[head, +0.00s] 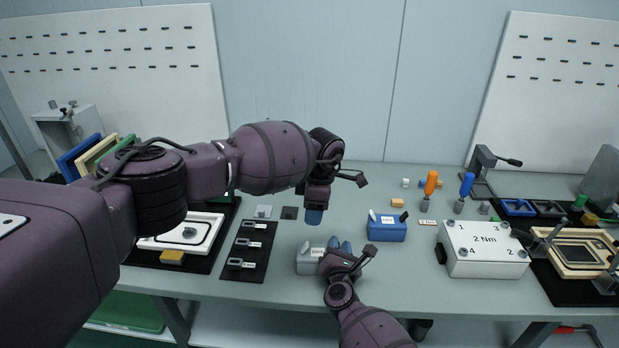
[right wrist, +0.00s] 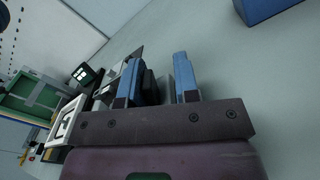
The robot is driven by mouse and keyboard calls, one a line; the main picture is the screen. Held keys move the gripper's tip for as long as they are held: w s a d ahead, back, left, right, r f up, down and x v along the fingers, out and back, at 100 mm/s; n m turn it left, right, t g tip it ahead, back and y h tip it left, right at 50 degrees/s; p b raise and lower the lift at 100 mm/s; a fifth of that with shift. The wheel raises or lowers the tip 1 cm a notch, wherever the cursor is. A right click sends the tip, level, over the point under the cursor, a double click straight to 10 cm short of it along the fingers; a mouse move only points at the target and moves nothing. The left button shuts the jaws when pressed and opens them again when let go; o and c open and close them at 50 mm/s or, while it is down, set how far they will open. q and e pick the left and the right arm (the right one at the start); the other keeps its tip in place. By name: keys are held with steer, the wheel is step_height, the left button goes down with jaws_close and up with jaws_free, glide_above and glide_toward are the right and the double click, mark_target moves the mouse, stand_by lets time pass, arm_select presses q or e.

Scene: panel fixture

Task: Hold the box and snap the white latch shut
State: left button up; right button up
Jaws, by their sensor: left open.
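A small grey box (head: 309,262) with a label stands on the bench at centre. A pale upright latch tab (head: 305,247) shows at its top left; its right end is hidden by my right gripper. A blue box (head: 387,231) stands to its right, with a white tab (head: 373,216) and a black tab (head: 404,216) on top. My left gripper (head: 314,216), open and empty, points down above and behind the grey box. My right gripper (head: 340,246) is at the grey box's right end. In the right wrist view its blue fingers (right wrist: 157,80) stand apart, with a dark part near the left finger.
A black mat (head: 246,252) with several small parts and a white tray (head: 183,232) lie left. A white 2 Nm block (head: 482,250) and a framed fixture (head: 575,252) stand right. Orange (head: 431,183) and blue (head: 466,185) screwdrivers stand behind.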

steer(key=o, duration=0.4)
steer(key=shift+c, duration=0.2)
steer(key=s, duration=1.1)
steer(key=shift+s+a, duration=0.25)
steer(key=shift+a, duration=0.15)
steer(key=shift+s+r, duration=0.2)
steer(key=shift+s, duration=0.15)
steer(key=shift+s+d+r+p, duration=0.3)
steer(key=shift+s+r+p, duration=0.15)
steer(key=shift+s, duration=0.3)
steer(key=shift+s+d+r+p, duration=0.35)
steer(key=shift+s+r+p, duration=0.15)
steer(key=shift+s, duration=0.2)
steer(key=shift+s+d+r+p, duration=0.3)
steer(key=shift+s+r+p, duration=0.15)
steer(key=shift+s, duration=0.3)
